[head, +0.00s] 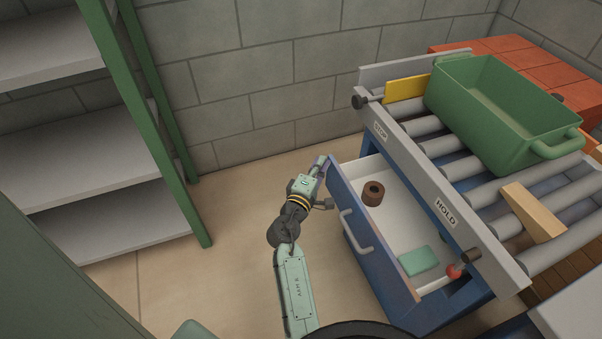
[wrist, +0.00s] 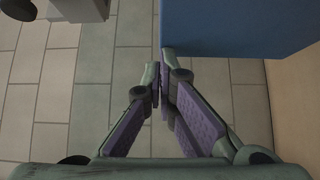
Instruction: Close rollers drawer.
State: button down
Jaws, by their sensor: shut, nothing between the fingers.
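The rollers drawer (head: 385,217) is pulled out from the blue frame under the roller conveyor (head: 455,170). Its blue front carries a pale grey handle (head: 356,236). Inside lie a brown ring-shaped piece (head: 373,193), a teal block (head: 418,261) and a small red round thing (head: 454,271). My gripper (head: 322,163) is at the far left corner of the drawer front; I cannot tell whether it touches. In the wrist view my gripper (wrist: 160,82) is shut and empty, its purple-padded fingertips together beside the edge of a blue panel (wrist: 225,28).
A green bin (head: 500,110), a yellow piece (head: 406,88) and a wooden wedge (head: 532,212) are on the conveyor. Red bricks (head: 500,60) are stacked behind it. A green-framed shelf (head: 90,140) stands at left.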

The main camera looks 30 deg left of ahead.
jog(key=w+d, duration=0.2)
jog(key=w, duration=0.1)
jog(key=w+d+p, duration=0.1)
jog(key=w+d, duration=0.2)
jog(key=w, duration=0.1)
jog(key=w+d, duration=0.3)
jog(key=shift+w+d, duration=0.1)
jog(key=shift+w, duration=0.15)
jog(key=shift+d, duration=0.1)
